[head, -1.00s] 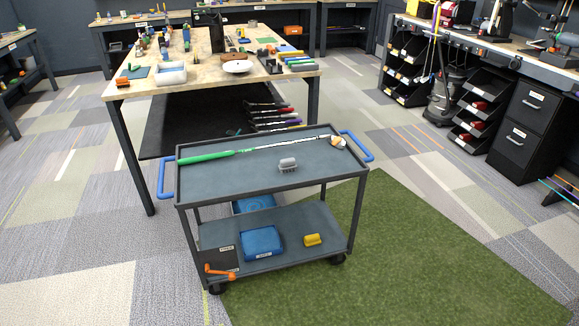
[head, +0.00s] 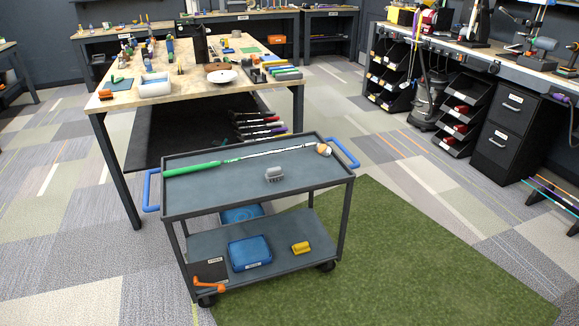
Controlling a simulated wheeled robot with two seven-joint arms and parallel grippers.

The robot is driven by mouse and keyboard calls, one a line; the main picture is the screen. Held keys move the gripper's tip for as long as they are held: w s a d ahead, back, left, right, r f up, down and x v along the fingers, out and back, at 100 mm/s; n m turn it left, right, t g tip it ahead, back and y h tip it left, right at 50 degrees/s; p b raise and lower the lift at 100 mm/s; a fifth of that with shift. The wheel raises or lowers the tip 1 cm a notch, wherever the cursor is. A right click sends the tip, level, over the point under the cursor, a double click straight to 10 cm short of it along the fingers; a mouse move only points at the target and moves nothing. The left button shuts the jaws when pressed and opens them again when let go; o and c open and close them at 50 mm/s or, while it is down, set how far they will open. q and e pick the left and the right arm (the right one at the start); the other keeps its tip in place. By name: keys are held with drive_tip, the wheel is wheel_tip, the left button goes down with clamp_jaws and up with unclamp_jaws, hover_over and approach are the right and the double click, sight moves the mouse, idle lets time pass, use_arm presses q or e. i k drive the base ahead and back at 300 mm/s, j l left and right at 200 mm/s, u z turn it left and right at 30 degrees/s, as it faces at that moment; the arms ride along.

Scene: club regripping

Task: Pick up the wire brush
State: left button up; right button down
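A small grey brush-like block with short prongs (head: 274,175), which looks like the wire brush, lies on the top shelf of the grey cart (head: 215,200), right of its middle and toward the front. A golf club with a green grip (head: 192,170) lies along the back of the same shelf, behind the brush and apart from it. Neither of my grippers is in view.
The cart has blue handles (head: 152,190) at both ends. Its lower shelf carries a blue box (head: 250,252), a yellow block (head: 301,248) and an orange-handled tool (head: 209,286). A cluttered workbench (head: 125,100) stands close behind. Green turf (head: 420,260) lies clear at right.

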sight(273, 172)
drive_tip(key=i+l+u, duration=0.1)
drive_tip(key=u, duration=0.35)
drive_tip(key=i+l+u, duration=0.1)
drive_tip(key=u, duration=0.4)
drive_tip(key=i+l+u, duration=0.15)
drive_tip(key=l, duration=0.3)
drive_tip(key=i+l+u, duration=0.2)
drive_tip(key=l, duration=0.25)
drive_tip(key=l+u, duration=0.15)
drive_tip(key=l, duration=0.3)
drive_tip(key=i+l+u, duration=0.2)
drive_tip(key=l, duration=0.9)
drive_tip(key=i+l, duration=0.15)
drive_tip(key=l, duration=0.45)
